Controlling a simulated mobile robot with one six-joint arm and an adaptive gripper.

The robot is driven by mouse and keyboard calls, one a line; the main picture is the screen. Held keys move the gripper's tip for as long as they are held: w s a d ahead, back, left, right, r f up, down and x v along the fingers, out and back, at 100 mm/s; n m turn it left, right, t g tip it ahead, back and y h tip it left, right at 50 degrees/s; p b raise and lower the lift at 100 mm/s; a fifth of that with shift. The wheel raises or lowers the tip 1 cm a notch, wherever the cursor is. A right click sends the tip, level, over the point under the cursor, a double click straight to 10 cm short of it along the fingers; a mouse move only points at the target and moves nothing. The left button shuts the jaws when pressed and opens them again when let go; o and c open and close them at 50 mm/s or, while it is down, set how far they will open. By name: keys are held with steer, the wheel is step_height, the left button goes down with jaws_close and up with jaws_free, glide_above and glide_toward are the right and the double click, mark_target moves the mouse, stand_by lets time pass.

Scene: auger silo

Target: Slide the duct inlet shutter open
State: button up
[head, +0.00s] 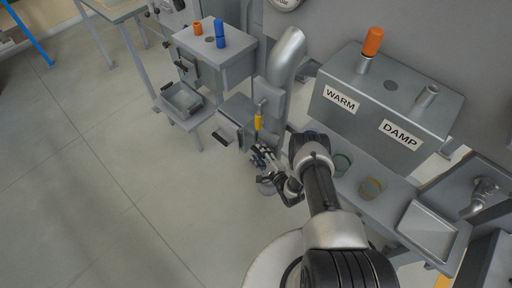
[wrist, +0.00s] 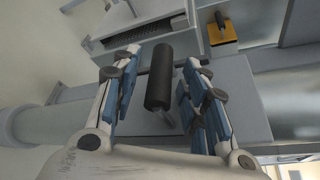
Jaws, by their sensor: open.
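My gripper (wrist: 162,62) is open, with its fingers on either side of a black cylindrical handle (wrist: 158,85). The handle stands between the fingers on a short stem in front of a grey box on the duct. I cannot tell whether the fingers touch it. This looks like the shutter handle, but the shutter plate itself is not clear. In the head view my gripper (head: 264,156) is low beside the grey duct (head: 285,65), under a yellow piece (head: 258,121). My gripper hides the handle there.
A cabinet (head: 215,50) with orange and blue pegs and a tray (head: 182,101) stand to the left. The floor at left is clear.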

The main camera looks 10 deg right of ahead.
steer(key=shift+w, duration=0.15)
steer(key=shift+c, duration=0.5)
jaws_close()
